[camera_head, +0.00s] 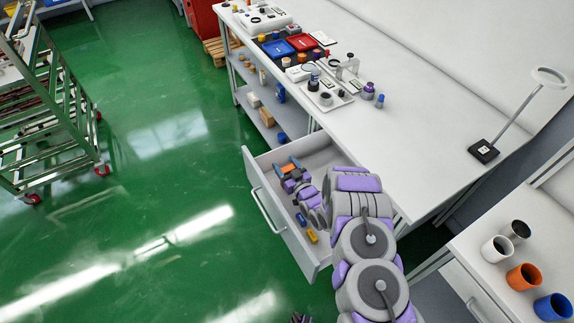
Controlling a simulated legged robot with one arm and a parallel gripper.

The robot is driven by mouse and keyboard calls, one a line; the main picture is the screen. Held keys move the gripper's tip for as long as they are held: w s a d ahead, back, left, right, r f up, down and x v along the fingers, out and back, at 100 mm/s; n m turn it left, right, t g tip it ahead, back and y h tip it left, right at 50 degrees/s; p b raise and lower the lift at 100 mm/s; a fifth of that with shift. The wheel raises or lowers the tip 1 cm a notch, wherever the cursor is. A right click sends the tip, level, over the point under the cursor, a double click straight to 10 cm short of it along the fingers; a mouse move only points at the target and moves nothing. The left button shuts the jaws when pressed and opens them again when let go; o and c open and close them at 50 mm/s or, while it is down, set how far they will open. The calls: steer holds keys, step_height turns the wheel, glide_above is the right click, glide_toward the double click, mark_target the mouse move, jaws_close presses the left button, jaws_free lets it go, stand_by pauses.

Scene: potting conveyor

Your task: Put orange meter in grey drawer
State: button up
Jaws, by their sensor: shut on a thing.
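The grey drawer (262,208) is pulled open from under the long white bench, with its handle facing the lower left. My gripper (288,168) reaches over the open drawer near its far left end. It is shut on a small orange thing, taken as the orange meter (285,168), partly hidden by the dark fingers. I cannot tell whether the meter touches the drawer floor. My arm covers the right part of the drawer.
Small blue (301,219) and yellow (311,236) items lie in the drawer's near end. Bottles and trays crowd the bench's far end; a lamp (484,151) stands at right. Cups (523,277) stand on another table at lower right.

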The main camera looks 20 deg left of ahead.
steer(key=shift+f, duration=0.35)
steer(key=o, duration=1.3)
steer(key=shift+d+r, duration=0.1)
steer(key=shift+d, duration=0.15)
steer(key=shift+o, duration=1.1)
steer(key=shift+a, duration=0.45)
steer(key=r+p+v, duration=0.1)
steer(key=p+v, duration=0.1)
steer(key=v, duration=0.5)
steer(key=shift+d, duration=0.35)
